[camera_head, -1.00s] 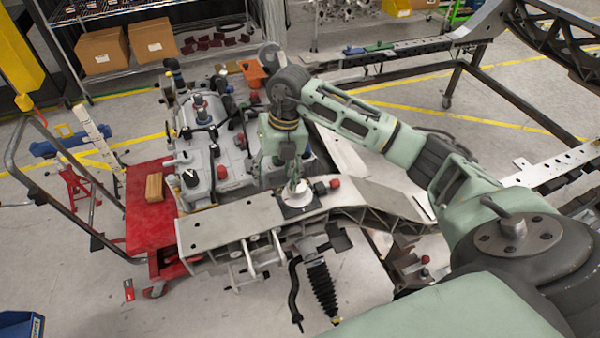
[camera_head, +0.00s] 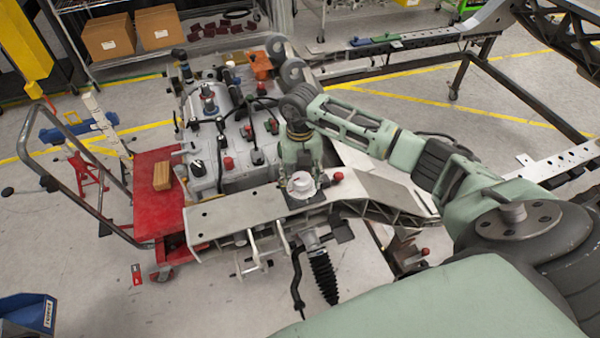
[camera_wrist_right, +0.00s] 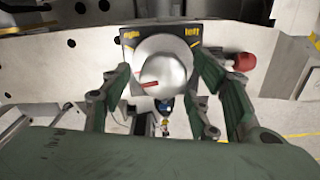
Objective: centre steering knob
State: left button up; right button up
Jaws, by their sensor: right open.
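The steering knob (camera_head: 301,186) is a pale round knob on a dark square plate, on top of the grey beam of the chassis fixture. In the right wrist view the silver knob (camera_wrist_right: 164,76) has a red mark on its lower left. Its dark plate (camera_wrist_right: 190,29) carries yellow lettering and marks, with "left" in the upper right corner. My right gripper (camera_head: 299,172) is at the knob. In the wrist view its open fingers (camera_wrist_right: 161,70) stand on both sides of the knob; contact cannot be told. My left gripper is not in view.
A red knob (camera_head: 337,177) stands close to the right of the plate; it shows in the wrist view (camera_wrist_right: 244,61). The grey beam (camera_head: 237,211) runs left to a red cart (camera_head: 152,204). A grey machine block with several fittings (camera_head: 207,146) is behind.

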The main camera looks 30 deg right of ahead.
jog(key=shift+c, duration=0.2)
jog(key=c, duration=1.1)
jog(key=shift+o, duration=0.2)
jog(key=shift+f+n+b, duration=0.2)
jog(key=shift+n+b, duration=1.1)
jog(key=shift+b, duration=0.15)
jog(key=n+b, duration=0.8)
jog(key=n, duration=0.1)
jog(key=shift+s+n, duration=0.15)
jog(key=shift+n, duration=0.25)
jog(key=shift+s+r+n+b, duration=0.1)
jog(key=shift+n+b, duration=1.25)
jog(key=shift+n, duration=0.35)
jog(key=o, duration=1.1)
jog(key=shift+a+r, duration=0.1)
